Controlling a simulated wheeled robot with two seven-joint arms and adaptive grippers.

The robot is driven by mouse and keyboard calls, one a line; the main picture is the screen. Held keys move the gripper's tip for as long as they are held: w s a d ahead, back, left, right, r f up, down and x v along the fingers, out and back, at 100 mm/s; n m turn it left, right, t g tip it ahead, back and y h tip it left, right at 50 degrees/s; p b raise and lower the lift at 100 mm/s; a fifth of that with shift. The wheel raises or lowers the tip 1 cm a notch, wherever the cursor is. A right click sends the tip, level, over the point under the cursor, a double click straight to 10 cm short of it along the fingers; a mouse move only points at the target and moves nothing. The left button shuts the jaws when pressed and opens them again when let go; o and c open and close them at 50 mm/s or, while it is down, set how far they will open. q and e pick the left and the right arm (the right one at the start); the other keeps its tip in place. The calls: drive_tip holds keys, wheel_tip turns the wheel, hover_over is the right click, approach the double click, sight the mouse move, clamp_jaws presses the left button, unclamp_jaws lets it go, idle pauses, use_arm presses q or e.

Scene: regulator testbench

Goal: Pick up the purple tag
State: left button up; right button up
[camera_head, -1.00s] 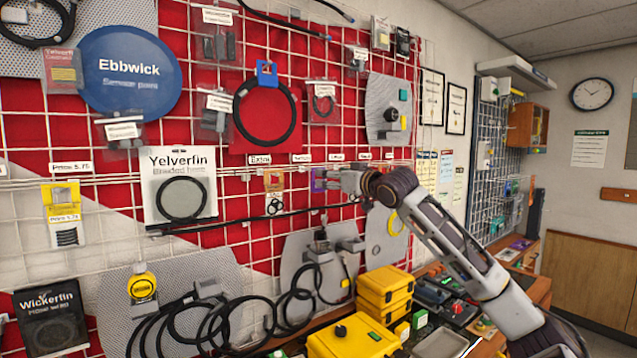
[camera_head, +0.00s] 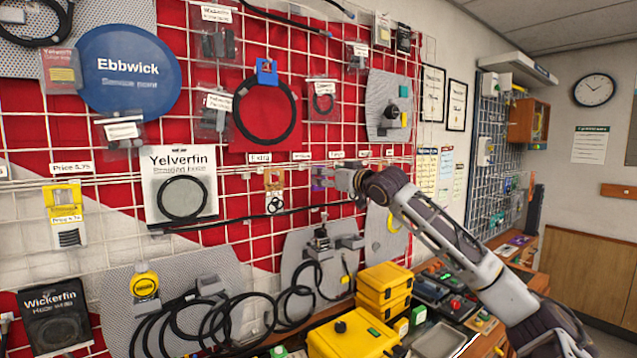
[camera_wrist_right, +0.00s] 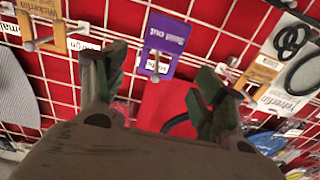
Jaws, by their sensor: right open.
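The purple tag (camera_wrist_right: 166,44) hangs on a peg of the wire grid in the right wrist view. It has white lettering that seems to read "Small cut" and a white label at its lower part. In the head view the purple tag (camera_head: 318,178) is small, just left of my right gripper (camera_head: 338,179). In the wrist view my right gripper (camera_wrist_right: 162,72) is open, its two dark fingers apart. The tag shows between and beyond the fingertips, and I see no contact. My left gripper is not in view.
An orange tag (camera_head: 273,179) hangs left of the purple one, and an orange-brown tag (camera_wrist_right: 50,28) hangs on the left in the wrist view. A black cable (camera_head: 250,217) runs below.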

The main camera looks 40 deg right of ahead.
drive_tip(key=shift+w+d+r+p, duration=0.1)
drive_tip(key=shift+w+d+p, duration=0.05)
drive_tip(key=shift+w+p, duration=0.95)
drive_tip(key=shift+w+d+r+p, duration=0.1)
drive_tip(key=shift+w+d+p, duration=0.05)
drive_tip(key=shift+w+p, duration=0.9)
drive_tip(key=shift+f, duration=0.1)
drive_tip(key=c, duration=1)
